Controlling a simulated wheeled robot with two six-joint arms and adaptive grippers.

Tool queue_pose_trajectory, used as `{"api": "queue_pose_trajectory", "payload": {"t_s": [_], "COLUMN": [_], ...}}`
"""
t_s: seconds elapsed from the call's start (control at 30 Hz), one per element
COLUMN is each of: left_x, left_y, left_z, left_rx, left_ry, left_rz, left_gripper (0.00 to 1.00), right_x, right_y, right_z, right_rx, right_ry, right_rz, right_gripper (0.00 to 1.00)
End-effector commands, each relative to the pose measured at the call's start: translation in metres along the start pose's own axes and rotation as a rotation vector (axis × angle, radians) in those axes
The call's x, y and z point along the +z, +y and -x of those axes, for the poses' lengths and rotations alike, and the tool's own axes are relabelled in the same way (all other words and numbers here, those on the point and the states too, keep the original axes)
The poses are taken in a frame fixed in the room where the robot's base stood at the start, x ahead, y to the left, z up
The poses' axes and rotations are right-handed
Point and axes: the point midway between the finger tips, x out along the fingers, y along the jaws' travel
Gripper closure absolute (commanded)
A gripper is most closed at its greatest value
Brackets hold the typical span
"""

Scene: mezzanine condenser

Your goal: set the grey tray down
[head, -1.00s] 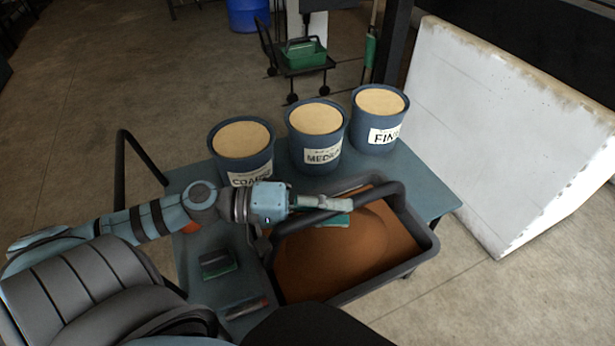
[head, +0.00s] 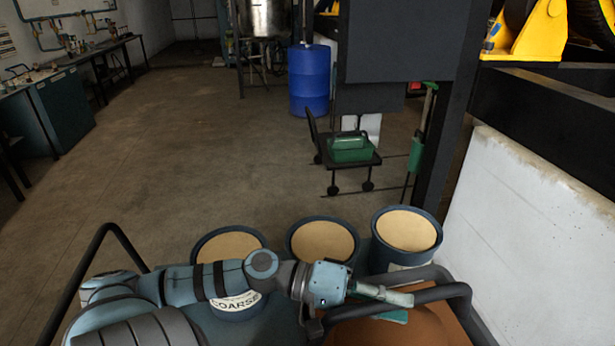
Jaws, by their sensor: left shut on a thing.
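My right gripper is out of view.
Three blue tubs with tan tops, one labelled COARSE (head: 238,306), stand just behind the tray. A white slab (head: 545,240) rises at the right. A small cart (head: 350,165) with a green box and a blue drum (head: 308,82) stand farther back. Open floor lies at left.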

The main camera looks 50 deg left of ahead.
Motion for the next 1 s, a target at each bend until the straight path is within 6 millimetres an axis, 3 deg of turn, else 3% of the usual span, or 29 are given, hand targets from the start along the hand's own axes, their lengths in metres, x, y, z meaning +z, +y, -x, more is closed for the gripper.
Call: {"api": "queue_pose_trajectory", "payload": {"t_s": [0.3,0.5,0.77,0.87,1.0], "left_x": [-0.072,-0.108,-0.119,-0.117,-0.111], "left_y": [-0.006,0.002,0.006,-0.005,-0.039], "left_z": [-0.013,-0.015,-0.015,-0.016,-0.019], "left_rx": [0.015,0.002,-0.006,-0.006,-0.005], "left_ry": [-0.002,0.000,0.002,0.002,0.002], "left_rz": [-0.025,-0.003,0.012,0.015,0.017], "left_gripper": [1.00,1.00,1.00,1.00,1.00], "right_x": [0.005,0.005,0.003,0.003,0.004], "right_y": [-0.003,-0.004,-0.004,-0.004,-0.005], "right_z": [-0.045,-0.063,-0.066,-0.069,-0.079], "right_rx": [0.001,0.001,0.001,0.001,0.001], "right_ry": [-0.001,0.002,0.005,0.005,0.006], "right_rz": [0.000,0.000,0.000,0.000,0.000], "right_gripper": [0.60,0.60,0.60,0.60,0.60]}}
